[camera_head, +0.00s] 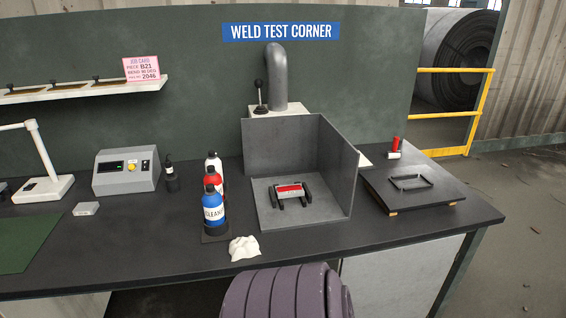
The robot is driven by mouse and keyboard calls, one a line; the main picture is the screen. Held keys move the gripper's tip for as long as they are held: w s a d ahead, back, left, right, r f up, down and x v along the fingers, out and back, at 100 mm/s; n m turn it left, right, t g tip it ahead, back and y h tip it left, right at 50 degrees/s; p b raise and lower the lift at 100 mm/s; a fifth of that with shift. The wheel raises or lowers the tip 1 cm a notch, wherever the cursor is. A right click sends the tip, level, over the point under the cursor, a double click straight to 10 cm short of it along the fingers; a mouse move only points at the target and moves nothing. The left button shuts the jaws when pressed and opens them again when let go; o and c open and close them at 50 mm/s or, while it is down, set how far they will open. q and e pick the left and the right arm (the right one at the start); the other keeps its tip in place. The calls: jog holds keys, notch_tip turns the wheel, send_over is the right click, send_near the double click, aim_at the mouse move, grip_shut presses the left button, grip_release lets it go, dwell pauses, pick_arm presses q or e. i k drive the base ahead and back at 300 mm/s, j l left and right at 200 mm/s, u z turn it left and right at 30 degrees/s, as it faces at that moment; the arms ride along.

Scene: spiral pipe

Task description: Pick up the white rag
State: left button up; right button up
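The white rag (244,247) lies crumpled on the dark workbench (150,255), close to its front edge. It sits just in front of and to the right of a blue-labelled cleaner bottle (213,212). Nothing covers the rag, and bare bench top lies around its front and left. Neither of my grippers shows in the head view.
Several bottles stand right behind the rag in a dark holder (216,237). A grey open-front booth (345,190) with a red-and-black piece (290,189) stands to the right. A grey control box (127,170) and lamp (40,188) are at the left.

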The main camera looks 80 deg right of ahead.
aim_at(242, 248)
jog(key=z, duration=2.35)
